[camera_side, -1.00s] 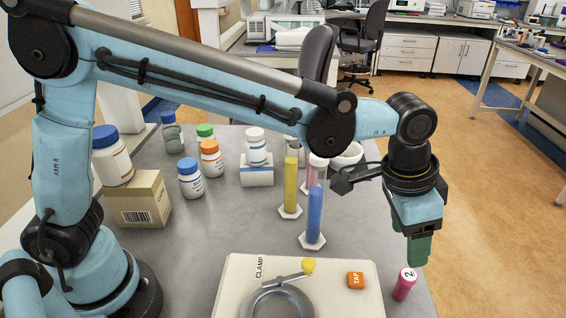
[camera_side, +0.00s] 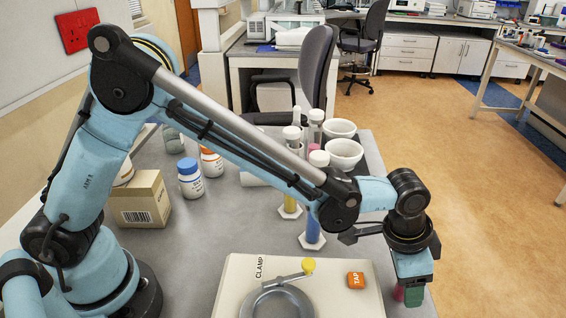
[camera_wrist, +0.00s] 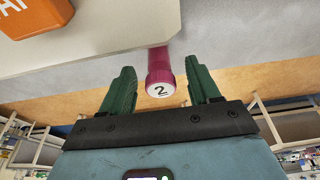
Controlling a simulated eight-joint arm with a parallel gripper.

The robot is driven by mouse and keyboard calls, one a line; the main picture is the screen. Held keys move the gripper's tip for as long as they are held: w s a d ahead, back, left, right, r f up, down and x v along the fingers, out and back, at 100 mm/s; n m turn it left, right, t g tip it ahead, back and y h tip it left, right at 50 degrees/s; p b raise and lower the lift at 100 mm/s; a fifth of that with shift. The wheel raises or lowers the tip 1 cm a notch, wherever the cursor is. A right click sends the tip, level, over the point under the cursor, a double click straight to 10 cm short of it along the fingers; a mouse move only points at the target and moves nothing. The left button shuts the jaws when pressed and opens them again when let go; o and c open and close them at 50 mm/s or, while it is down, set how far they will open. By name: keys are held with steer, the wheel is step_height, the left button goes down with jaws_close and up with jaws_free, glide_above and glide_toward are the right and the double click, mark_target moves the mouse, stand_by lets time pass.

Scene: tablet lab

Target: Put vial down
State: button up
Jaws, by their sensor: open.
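In the side view my gripper (camera_side: 411,297) is low over the table's right front part, and the vial (camera_side: 398,293) shows only as a sliver behind the fingers. My gripper is open and not holding it.
The cream clamp box (camera_side: 235,292) with a yellow-knobbed lever (camera_side: 308,265) and an orange TAP button (camera_side: 356,280) lies just left of the vial. Tall cylinders (camera_side: 312,228), white bowls (camera_side: 345,152), bottles (camera_side: 190,180) and a cardboard box (camera_side: 143,198) stand further back.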

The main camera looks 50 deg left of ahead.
steer(key=shift+x, duration=0.95)
jaws_close()
steer(key=shift+r, duration=0.1)
